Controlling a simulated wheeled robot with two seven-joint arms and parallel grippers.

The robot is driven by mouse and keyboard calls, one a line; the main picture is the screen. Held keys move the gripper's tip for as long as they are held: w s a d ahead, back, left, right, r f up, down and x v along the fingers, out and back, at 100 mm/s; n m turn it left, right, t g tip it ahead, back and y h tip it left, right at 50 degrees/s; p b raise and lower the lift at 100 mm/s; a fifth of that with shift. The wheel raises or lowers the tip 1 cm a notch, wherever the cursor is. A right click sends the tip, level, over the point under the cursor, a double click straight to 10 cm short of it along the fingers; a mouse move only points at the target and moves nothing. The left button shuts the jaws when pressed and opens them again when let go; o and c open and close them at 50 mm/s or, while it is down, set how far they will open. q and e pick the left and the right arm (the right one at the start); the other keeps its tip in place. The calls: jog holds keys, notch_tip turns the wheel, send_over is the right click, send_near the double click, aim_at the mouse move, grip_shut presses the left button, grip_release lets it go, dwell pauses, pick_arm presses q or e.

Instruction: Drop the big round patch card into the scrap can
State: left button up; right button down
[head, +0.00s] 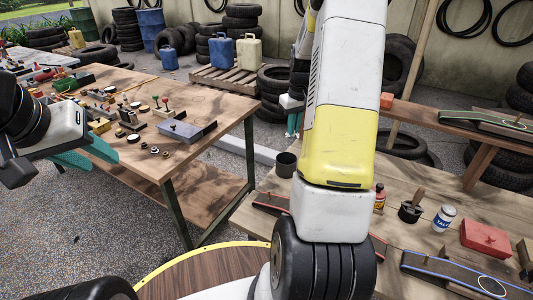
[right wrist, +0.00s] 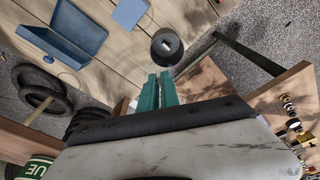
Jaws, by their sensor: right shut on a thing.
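The scrap can looks to be the dark round can (head: 286,163) at the near bench's far left corner. It also shows in the right wrist view (right wrist: 166,46), with a small pale square inside its mouth. My right gripper (head: 294,122) is above and just beyond the can in the head view; its teal fingers (right wrist: 157,90) are close together, pointing toward the can in the right wrist view. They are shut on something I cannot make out. I cannot identify the big round patch card. My left gripper (head: 100,158) is open and empty beside the left table.
The left table (head: 200,100) holds small parts.

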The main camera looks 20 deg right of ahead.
aim_at(293, 137)
jog(key=shift+f, duration=2.15)
jog(key=c, duration=1.5)
grip_release()
jog(key=r, duration=0.2)
jog(key=s+r, duration=0.1)
jog(key=r, duration=0.4)
jog(key=shift+s+r, duration=0.15)
jog(key=shift+r, duration=0.25)
